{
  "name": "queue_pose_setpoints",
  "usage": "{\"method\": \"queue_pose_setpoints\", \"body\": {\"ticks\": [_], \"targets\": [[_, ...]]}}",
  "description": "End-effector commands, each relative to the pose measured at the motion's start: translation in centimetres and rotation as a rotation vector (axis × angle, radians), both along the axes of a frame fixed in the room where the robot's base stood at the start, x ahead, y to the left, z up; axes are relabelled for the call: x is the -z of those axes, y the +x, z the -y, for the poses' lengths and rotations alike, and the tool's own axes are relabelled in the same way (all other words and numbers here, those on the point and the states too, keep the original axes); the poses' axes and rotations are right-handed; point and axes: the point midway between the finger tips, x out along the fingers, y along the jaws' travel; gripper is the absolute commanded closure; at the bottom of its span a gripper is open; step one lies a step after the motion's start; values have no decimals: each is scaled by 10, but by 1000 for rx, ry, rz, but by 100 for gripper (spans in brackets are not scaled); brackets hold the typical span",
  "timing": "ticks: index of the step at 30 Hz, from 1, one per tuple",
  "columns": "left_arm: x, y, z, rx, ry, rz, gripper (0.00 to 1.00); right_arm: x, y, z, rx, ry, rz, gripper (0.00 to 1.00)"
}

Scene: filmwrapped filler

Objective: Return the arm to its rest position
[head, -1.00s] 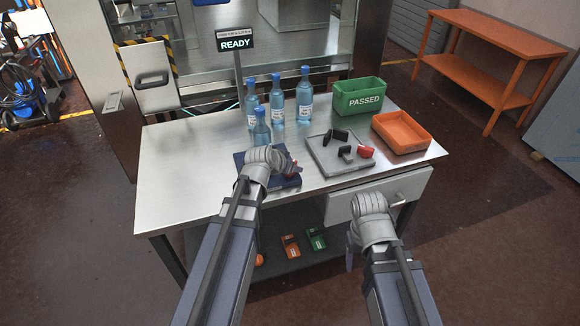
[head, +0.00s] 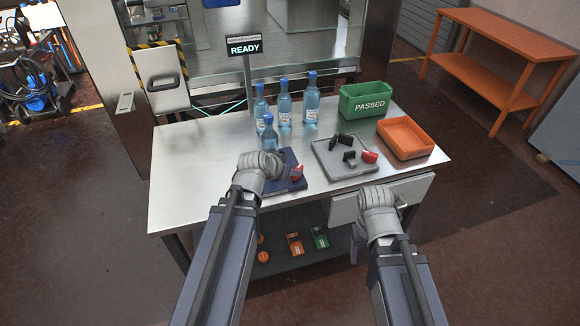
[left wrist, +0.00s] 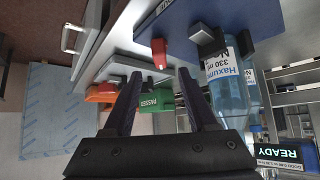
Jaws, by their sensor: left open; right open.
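My left arm comes in from the left in the head view, its gripper (head: 266,164) over the near-left edge of a dark blue pad (head: 292,184). In the left wrist view the left gripper (left wrist: 160,73) is open, with nothing between its fingers. My right gripper (head: 358,244) hangs in front of the table's drawer, mostly hidden behind its wrist; it is open. A red item (head: 296,173) sits on the blue pad and also shows in the left wrist view (left wrist: 159,53). A bottle (head: 269,138) stands just behind the pad.
Several blue bottles (head: 285,108) stand at the back of the steel table (head: 185,180). A grey tray (head: 330,160) holds black and red parts. A green PASSED bin (head: 368,106) and an orange bin (head: 405,140) stand right. The table's left part is clear.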

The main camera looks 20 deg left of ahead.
Motion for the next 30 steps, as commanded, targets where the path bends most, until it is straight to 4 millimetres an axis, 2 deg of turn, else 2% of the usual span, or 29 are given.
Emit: {"method": "queue_pose_setpoints", "body": {"ticks": [10, 11, 14, 18, 21, 24, 27, 30], "targets": [[1, 0, 2, 3, 0, -5, 43, 1, 0, 0, 0, 0, 0, 37], [3, -1, 6, 8, -1, -14, 43, 1, 0, 0, 0, 0, 0, 37], [14, -14, 32, 48, 1, -95, 43, 1, 0, 0, 0, 0, 0, 37], [41, -58, 90, 120, 38, -320, 43, 1, 0, 0, 0, 0, 0, 37], [55, -96, 119, 140, 99, -484, 43, 1, 0, 0, 0, 0, 0, 37], [63, -131, 136, 133, 172, -616, 43, 1, 0, 0, 0, 0, 0, 37], [65, -157, 145, 114, 240, -708, 43, 1, 0, 0, 0, 0, 0, 37], [64, -172, 148, 92, 286, -761, 43, 1, 0, 0, 0, 0, 0, 37]]}}
